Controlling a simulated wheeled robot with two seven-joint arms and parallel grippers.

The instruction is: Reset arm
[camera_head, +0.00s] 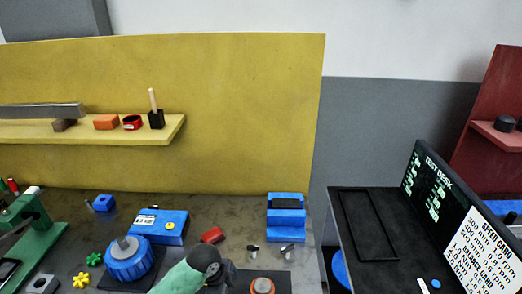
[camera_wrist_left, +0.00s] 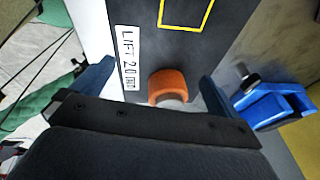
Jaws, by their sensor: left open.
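My left gripper (camera_wrist_left: 152,85) is open, with its two blue fingers apart in the left wrist view. An orange round piece (camera_wrist_left: 168,84) with a grey lower part lies between or just beyond the fingers; I cannot tell whether it is touched. In the head view, an orange round piece (camera_head: 262,286) sits on a dark plate at the bottom edge. My green and black left arm comes in at the bottom centre, partly hiding the gripper. My right gripper is not in view.
A blue round device (camera_head: 128,259), blue box (camera_head: 160,227) and blue stepped block (camera_head: 286,218) stand on the grey bench. A red block (camera_head: 213,235) lies between them. A green stand (camera_head: 35,235) is at left. A black test desk (camera_head: 370,235) with a screen is at right.

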